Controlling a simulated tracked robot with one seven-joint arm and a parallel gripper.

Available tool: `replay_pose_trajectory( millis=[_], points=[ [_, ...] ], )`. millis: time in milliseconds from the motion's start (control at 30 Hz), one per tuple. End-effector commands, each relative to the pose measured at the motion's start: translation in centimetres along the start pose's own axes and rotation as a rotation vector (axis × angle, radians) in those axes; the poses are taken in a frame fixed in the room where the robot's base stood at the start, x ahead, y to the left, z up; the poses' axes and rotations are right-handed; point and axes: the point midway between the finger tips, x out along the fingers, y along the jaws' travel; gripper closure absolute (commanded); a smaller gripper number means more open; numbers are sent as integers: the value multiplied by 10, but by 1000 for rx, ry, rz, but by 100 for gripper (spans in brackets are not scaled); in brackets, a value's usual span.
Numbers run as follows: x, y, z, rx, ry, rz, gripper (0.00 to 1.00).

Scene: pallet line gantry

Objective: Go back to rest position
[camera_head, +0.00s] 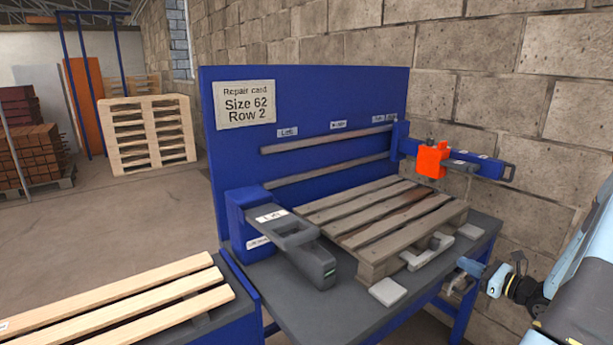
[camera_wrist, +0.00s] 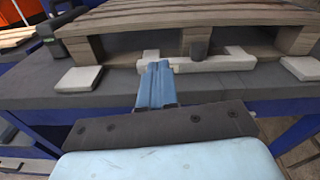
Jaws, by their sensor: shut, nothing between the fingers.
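My gripper (camera_wrist: 157,88) is shut and empty in the wrist view, its blue fingers together in front of the near edge of the grey bench (camera_wrist: 100,92). In the head view my arm enters at the lower right, to the right of the bench (camera_head: 330,310). A wooden pallet (camera_head: 385,225) lies on the bench, and its near side also shows in the wrist view (camera_wrist: 195,17). The gripper appears apart from the pallet in the head view.
A blue back panel (camera_head: 320,95) carries a repair card (camera_head: 245,104). A dark clamp-like unit (camera_head: 290,240) stands left of the pallet; an orange block (camera_head: 432,160) sits on the blue arm at right. Light boards (camera_head: 130,305) lie at lower left. A brick wall (camera_head: 530,100) is behind.

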Motion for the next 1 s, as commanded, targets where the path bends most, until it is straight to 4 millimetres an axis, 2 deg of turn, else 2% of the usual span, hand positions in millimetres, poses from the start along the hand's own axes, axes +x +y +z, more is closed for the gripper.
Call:
replay_pose_trajectory(
  millis=[33,200,467,733,1000],
  points=[
    [10,11,16,-45,15,60,100],
    [32,50,58,-187,68,254,100],
    [50,112,113,-420,148,530,100],
    [50,173,159,-684,232,786,100],
    [34,224,196,-970,314,1003,100]
  ],
)
